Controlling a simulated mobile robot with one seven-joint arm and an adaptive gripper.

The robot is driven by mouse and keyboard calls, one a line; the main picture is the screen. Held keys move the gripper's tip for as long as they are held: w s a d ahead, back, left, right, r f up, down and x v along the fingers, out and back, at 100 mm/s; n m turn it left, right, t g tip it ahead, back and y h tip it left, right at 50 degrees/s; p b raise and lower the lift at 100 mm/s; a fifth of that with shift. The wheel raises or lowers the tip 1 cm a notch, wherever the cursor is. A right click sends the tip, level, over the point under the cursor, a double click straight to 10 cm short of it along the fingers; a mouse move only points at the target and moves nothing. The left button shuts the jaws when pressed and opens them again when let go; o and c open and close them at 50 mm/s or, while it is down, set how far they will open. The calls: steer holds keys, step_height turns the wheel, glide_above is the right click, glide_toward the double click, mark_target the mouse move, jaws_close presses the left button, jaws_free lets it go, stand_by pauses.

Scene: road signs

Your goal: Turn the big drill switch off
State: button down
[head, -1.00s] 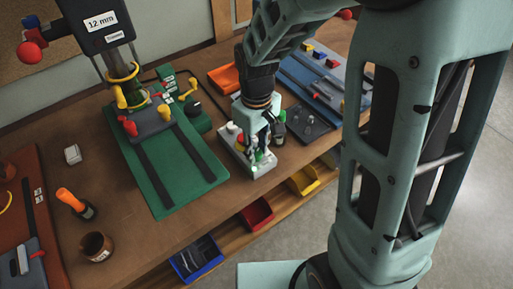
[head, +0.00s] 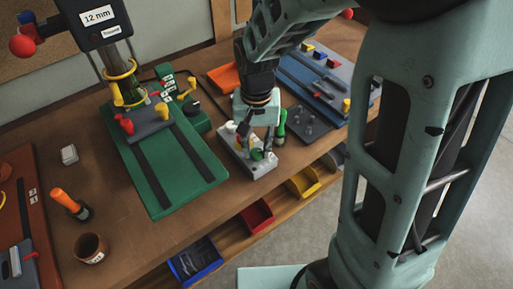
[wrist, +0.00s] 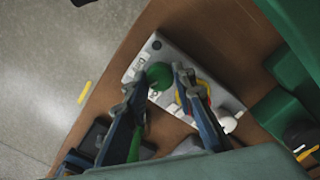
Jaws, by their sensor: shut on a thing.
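A grey switch panel (head: 262,172) with ball-topped levers and white labels sits near the table's front edge, below my gripper (head: 257,150). In the wrist view, the panel (wrist: 180,58) shows a green ball (wrist: 160,76) between my fingertips (wrist: 166,72). My gripper is shut on this green-topped lever. A white ball (wrist: 229,123) is at the panel's other end, and red and yellow parts are partly hidden behind the right finger. The big drill (head: 98,22), marked "12 mm", stands on a green base (head: 180,170) left of the panel.
A green box with a black knob (head: 193,106) is beside the drill. A dark tray with pegs (head: 308,125) and an upright green handle (head: 282,122) stand close right of my gripper. Red (head: 257,214) and yellow (head: 303,184) bins sit below the table edge.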

mark_target(256, 151)
steer(key=shift+m, duration=0.6)
steer(key=c, duration=1.6)
jaws_free()
step_height(256, 151, up, 12)
